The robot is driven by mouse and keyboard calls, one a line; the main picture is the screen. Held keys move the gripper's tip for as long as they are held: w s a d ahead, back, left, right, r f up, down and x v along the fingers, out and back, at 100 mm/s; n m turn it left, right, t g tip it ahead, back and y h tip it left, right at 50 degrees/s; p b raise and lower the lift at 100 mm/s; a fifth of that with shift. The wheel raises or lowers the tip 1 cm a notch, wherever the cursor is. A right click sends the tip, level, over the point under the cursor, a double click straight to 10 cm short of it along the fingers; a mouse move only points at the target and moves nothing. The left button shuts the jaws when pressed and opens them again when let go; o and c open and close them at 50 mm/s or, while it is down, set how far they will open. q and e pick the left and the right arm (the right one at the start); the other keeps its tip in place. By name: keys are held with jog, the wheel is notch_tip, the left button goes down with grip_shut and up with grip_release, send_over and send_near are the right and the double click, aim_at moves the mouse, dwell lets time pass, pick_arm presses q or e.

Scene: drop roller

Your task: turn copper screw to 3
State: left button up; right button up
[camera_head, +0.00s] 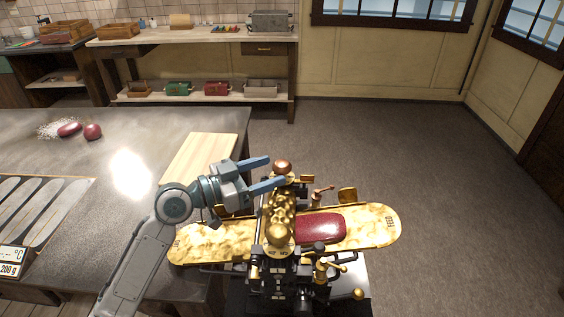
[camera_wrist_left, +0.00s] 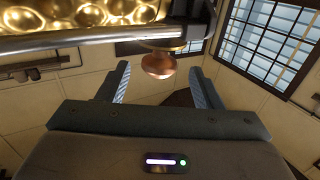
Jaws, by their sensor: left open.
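The copper screw (camera_head: 282,166) is a round knob on top of the far end of the gold drop roller (camera_head: 280,210). My left gripper (camera_head: 276,171) reaches in from the left, with its two blue fingers apart at the knob. In the left wrist view, the copper screw (camera_wrist_left: 158,66) shows between the open fingers (camera_wrist_left: 161,80), near their tips, with a gap on each side. Any number scale on the screw is too small to read. My right gripper is not visible.
A gold tray (camera_head: 378,222) with a dark red slab (camera_head: 320,228) extends right of the roller. A small copper-handled crank (camera_head: 322,191) stands beside the screw. A wooden board (camera_head: 200,155) lies on the grey counter (camera_head: 120,135). The floor at the right is clear.

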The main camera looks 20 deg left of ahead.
aim_at(275, 171)
pick_arm(q)
jog(key=p+x, duration=0.1)
jog(key=x, duration=0.1)
jog(key=shift+w+d+r, duration=0.15)
jog(key=shift+w+d, duration=0.65)
jog(key=shift+d, duration=0.05)
jog(key=shift+c, duration=0.2)
jog(key=c, duration=0.9)
jog(key=shift+n+t+y+p, duration=1.1)
jog(key=shift+y, duration=0.3)
jog(key=shift+n+t+y+p, duration=0.4)
jog(key=shift+n+y, duration=0.1)
jog(key=shift+y, duration=0.1)
jog(key=o, duration=0.9)
jog(key=shift+o, duration=0.2)
